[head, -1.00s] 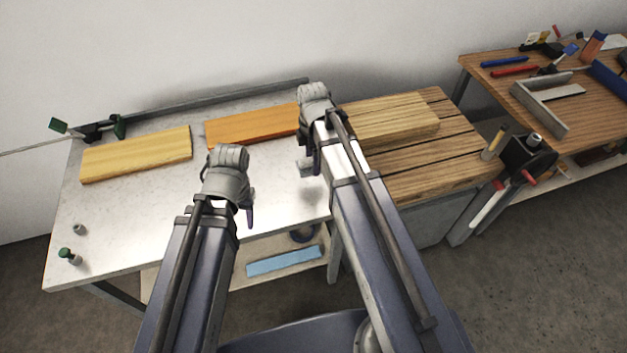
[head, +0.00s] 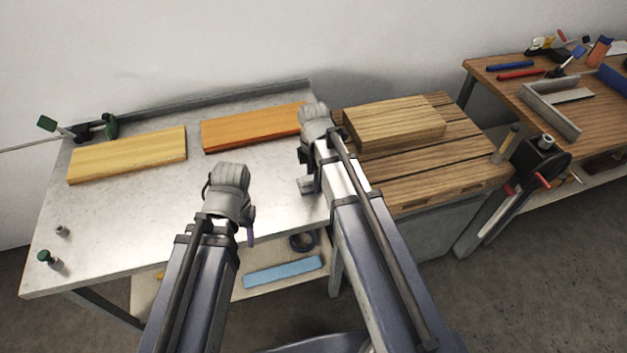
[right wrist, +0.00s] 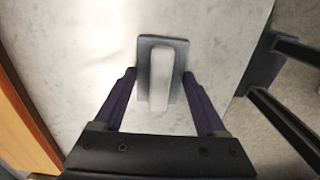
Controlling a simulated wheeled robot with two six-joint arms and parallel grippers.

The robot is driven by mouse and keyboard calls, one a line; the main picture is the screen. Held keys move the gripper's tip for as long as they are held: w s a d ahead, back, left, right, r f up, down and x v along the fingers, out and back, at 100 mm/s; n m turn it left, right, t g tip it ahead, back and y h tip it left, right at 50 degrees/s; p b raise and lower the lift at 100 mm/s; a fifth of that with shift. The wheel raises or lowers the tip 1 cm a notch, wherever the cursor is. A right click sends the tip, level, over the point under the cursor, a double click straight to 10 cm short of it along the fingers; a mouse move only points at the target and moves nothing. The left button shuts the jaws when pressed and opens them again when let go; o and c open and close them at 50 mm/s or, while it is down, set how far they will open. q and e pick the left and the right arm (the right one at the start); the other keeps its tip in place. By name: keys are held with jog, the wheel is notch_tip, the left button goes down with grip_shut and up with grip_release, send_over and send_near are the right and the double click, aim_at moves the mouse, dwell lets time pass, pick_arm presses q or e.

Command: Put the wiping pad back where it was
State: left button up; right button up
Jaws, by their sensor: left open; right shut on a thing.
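The wiping pad is a grey rectangular pad with a pale raised grip; it shows in the right wrist view (right wrist: 177,50) and partly in the head view (head: 306,186). My right gripper (right wrist: 160,88) is shut on its grip, over the right part of the metal-topped table (head: 130,225). I cannot tell whether the pad touches the table top. In the head view my right gripper (head: 310,176) partly hides it. My left gripper (head: 246,226) is open and empty near the table's front edge; its fingers are mostly hidden by its wrist.
A yellow board (head: 128,155) and an orange board (head: 252,127) lie on the metal table. A thick wooden block (head: 397,124) sits on the slatted wooden top at right. Green-handled clamps (head: 85,130) are at back left. The table's front middle is clear.

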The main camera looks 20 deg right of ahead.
jog(key=shift+f, duration=0.15)
jog(key=o, duration=1.1)
notch_tip(320, 180, up, 13)
jog(key=p, duration=1.2)
jog(key=s+a+m, duration=0.3)
jog(key=s+m, duration=0.1)
jog(key=m, duration=0.1)
jog(key=s+a+m, duration=0.4)
jog(key=s, duration=0.1)
jog(key=s+a+m+h, duration=0.1)
jog(key=s+a+m, duration=0.2)
jog(key=s+m, duration=0.2)
jog(key=shift+s+a+f+m, duration=0.15)
jog(key=shift+a+f+m, duration=0.05)
jog(key=shift+a+m, duration=0.1)
